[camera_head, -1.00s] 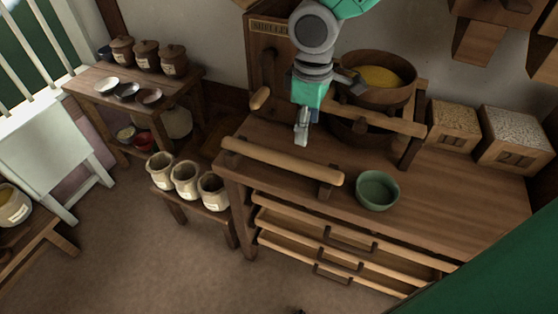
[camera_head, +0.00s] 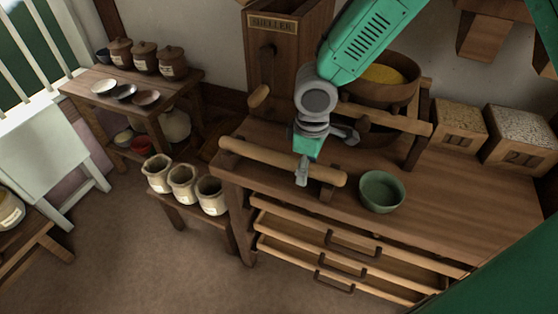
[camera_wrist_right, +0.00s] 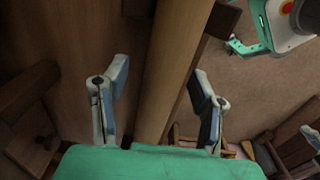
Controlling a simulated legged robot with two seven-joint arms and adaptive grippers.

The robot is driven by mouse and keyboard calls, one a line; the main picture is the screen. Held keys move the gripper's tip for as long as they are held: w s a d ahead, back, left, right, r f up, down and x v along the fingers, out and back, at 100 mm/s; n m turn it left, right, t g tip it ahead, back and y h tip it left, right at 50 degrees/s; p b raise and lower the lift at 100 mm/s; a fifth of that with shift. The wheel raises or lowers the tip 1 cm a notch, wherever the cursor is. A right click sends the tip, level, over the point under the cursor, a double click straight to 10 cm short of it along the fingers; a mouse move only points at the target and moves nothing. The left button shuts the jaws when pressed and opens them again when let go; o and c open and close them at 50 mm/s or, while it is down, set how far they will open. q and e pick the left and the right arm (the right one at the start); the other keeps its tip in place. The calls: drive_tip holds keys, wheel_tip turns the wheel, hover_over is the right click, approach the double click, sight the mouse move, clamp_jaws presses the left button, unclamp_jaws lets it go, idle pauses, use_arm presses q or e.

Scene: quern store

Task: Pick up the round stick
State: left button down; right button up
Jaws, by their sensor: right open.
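The round stick (camera_head: 255,158) is a pale wooden rod. It lies across dark supports along the front left edge of the wooden workbench (camera_head: 450,205). My right gripper (camera_head: 303,178) is at the stick's right half, pointing down, and hides a short part of it. In the right wrist view the stick (camera_wrist_right: 180,55) runs between the two open fingers of the right gripper (camera_wrist_right: 160,80), with a gap on each side. No grip on it shows. My left gripper is not seen in the head view.
A green bowl (camera_head: 382,191) stands just right of the stick. A wooden tub with yellow contents (camera_head: 375,93) and its rail stand behind. Open drawers (camera_head: 340,260) jut out below the bench front. Several cloth sacks (camera_head: 182,184) stand on a low bench at left.

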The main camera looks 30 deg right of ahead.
drive_tip(key=shift+c, duration=0.4)
clamp_jaws()
drive_tip(key=shift+a, duration=0.1)
wheel_tip(320, 180, up, 10)
drive_tip(key=p, duration=0.2)
drive_tip(key=shift+r+p, duration=0.1)
drive_tip(key=shift+p, duration=0.25)
